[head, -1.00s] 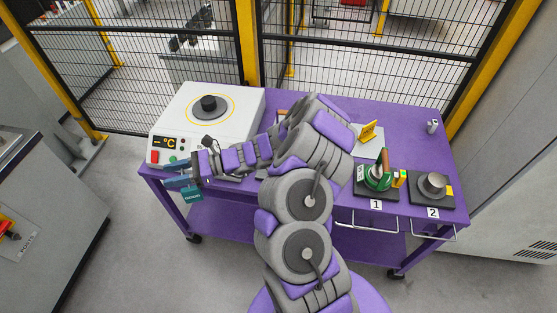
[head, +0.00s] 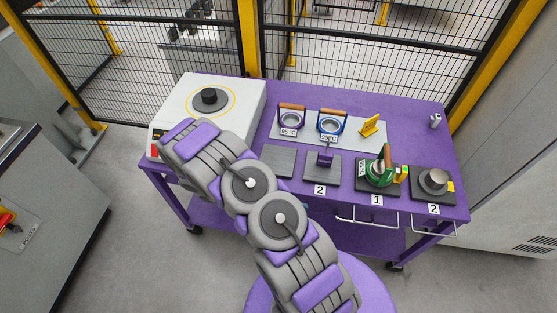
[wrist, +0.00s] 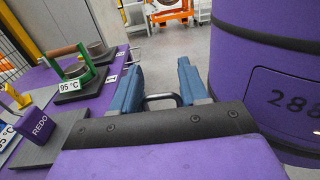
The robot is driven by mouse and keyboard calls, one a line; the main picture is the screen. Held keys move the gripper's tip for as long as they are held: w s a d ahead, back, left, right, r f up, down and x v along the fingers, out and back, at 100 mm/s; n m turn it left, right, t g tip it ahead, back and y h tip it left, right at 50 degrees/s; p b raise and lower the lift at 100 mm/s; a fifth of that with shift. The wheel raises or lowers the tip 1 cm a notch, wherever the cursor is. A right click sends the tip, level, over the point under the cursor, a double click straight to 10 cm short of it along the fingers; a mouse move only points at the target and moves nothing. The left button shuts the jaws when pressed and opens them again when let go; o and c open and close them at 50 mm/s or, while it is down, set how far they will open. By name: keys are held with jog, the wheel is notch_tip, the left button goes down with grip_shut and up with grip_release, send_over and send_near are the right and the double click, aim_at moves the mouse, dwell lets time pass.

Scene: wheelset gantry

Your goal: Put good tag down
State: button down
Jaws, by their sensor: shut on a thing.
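My gripper (wrist: 161,85) shows in the wrist view as two blue fingers, apart from each other, above the table's front side. A grey loop (wrist: 162,98) shows between them; I cannot tell whether it is part of the held thing. The teal tag hung at the gripper in the earlier head view, but its face is hidden now. In the head view my arm hides the gripper. A purple REDO tag (wrist: 40,127) stands on a dark pad (head: 331,173) labelled 2; it also shows in the head view (head: 325,158). The dark pad (head: 279,160) to its left is bare.
The purple table (head: 400,105) holds a white heater (head: 239,92) at left, two handled rings (head: 291,119) (head: 330,124), a yellow stand (head: 370,126), a green handled ring (head: 380,174) on pad 1 and a grey cylinder (head: 435,182) at right. Drawer handles stick out in front.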

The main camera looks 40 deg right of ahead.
jog(key=w+d+r+n+t+h, duration=0.5)
jog(key=w+r+n+t+h, duration=0.25)
jog(key=w+t, duration=0.3)
jog(key=w+d+f+b, duration=0.1)
jog(key=w+d+f, duration=0.1)
jog(key=w+d, duration=0.3)
jog(key=w+d+f+b, duration=0.1)
jog(key=w+d+f, duration=0.2)
jog(key=w, duration=0.6)
jog(key=shift+w+d+f+n+b, duration=0.25)
jog(key=shift+d+n+b, duration=0.2)
jog(key=shift+d, duration=0.55)
jog(key=c, duration=0.6)
grip_release()
jog(key=shift+t+y, duration=0.25)
